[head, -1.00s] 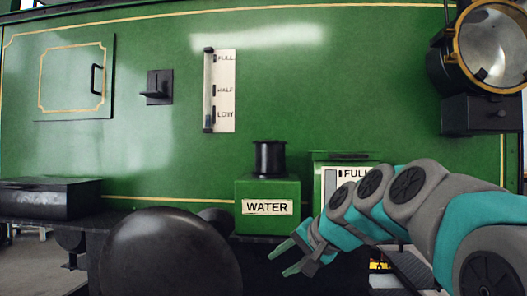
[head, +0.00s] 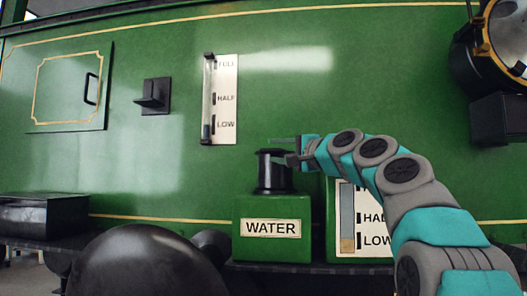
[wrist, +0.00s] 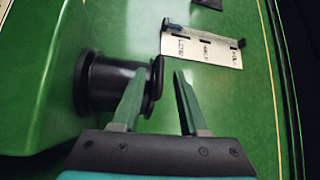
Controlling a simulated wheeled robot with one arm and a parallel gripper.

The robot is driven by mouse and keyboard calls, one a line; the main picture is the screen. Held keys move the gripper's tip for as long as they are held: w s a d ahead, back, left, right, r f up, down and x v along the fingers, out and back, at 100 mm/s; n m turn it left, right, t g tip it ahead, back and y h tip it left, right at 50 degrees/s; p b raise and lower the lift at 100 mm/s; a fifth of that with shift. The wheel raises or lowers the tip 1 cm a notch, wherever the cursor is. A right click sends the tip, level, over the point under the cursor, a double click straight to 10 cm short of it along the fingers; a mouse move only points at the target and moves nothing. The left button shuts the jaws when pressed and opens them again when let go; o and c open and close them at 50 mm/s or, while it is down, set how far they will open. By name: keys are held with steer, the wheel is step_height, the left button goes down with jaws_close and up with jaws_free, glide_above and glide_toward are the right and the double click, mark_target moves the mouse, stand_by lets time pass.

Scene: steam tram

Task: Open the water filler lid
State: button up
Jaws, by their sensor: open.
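The water filler (head: 272,176) is a short black neck with a flared black lid (head: 268,152), upright on a green box (head: 245,250) marked WATER. The lid lies flat and closed on the neck. My gripper (head: 278,147) is at the top of the filler, reaching in from the right, with its fingers pointing left. In the wrist view the filler neck (wrist: 100,83) lies on its side, and the lid rim (wrist: 156,78) shows between the two open fingers of my gripper (wrist: 158,74). One finger is on the neck side, the other beyond the lid. I cannot tell whether they touch it.
A FULL-HALF-LOW gauge (head: 221,98) and a black bracket (head: 153,97) are on the green wall behind. A second gauge (head: 360,222) stands right of the box. A large black dome (head: 135,262) is at front left. A lamp (head: 497,45) hangs at upper right.

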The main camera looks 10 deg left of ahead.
mark_target(268, 150)
steer(key=p+x, duration=0.2)
steer(key=x, duration=0.3)
steer(key=shift+d, duration=0.1)
steer(key=shift+w+a+p, duration=0.3)
steer(key=shift+w+a, duration=0.15)
steer(key=shift+a, duration=0.1)
steer(key=shift+c, duration=0.2)
jaws_close()
steer(key=shift+s+r, duration=0.1)
steer(key=shift+r, duration=0.1)
stand_by(0.6)
